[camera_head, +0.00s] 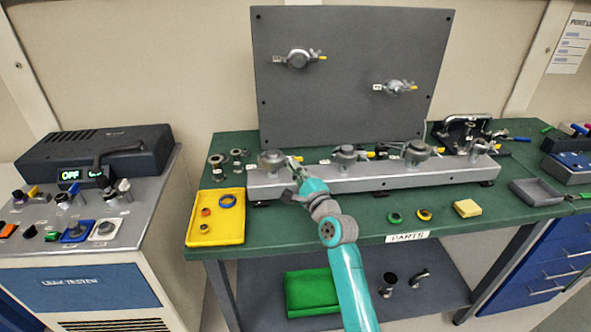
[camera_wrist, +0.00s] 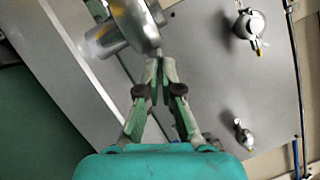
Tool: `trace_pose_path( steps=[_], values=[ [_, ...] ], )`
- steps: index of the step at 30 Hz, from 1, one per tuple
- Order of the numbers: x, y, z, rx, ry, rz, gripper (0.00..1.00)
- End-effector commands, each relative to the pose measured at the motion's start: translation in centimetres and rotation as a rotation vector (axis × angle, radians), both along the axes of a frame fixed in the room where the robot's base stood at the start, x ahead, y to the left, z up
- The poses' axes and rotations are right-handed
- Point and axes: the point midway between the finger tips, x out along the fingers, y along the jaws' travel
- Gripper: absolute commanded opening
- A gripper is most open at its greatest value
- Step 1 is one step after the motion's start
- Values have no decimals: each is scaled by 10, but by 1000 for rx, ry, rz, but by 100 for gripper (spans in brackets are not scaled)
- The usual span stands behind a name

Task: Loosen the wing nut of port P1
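The grey manifold rail (camera_head: 380,178) lies along the bench and carries several round metal flanged ports. My gripper (camera_head: 294,162) is at the leftmost port (camera_head: 271,161), just right of its face. I cannot read which port is marked P1. In the wrist view my gripper (camera_wrist: 160,62) has its fingertips close together, with a very narrow gap, at the lower edge of a round metal clamp (camera_wrist: 137,22). The wing nut is not clearly visible; the fingertips and clamp edge overlap there. I cannot tell whether the fingers grip it.
A grey upright panel (camera_head: 350,90) with two more ports stands behind the rail. A yellow tray (camera_head: 230,238) with rings is at the left, with loose metal fittings behind it. Green and yellow rings and a yellow block (camera_head: 467,208) lie on the green bench in front.

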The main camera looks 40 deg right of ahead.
Motion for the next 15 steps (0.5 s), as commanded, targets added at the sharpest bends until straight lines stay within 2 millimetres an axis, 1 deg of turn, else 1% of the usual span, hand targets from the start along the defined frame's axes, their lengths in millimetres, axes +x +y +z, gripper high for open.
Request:
trace_pose_path(
  steps=[15],
  values=[
    [0,-1,6,-399,271,0,0]
  ],
)
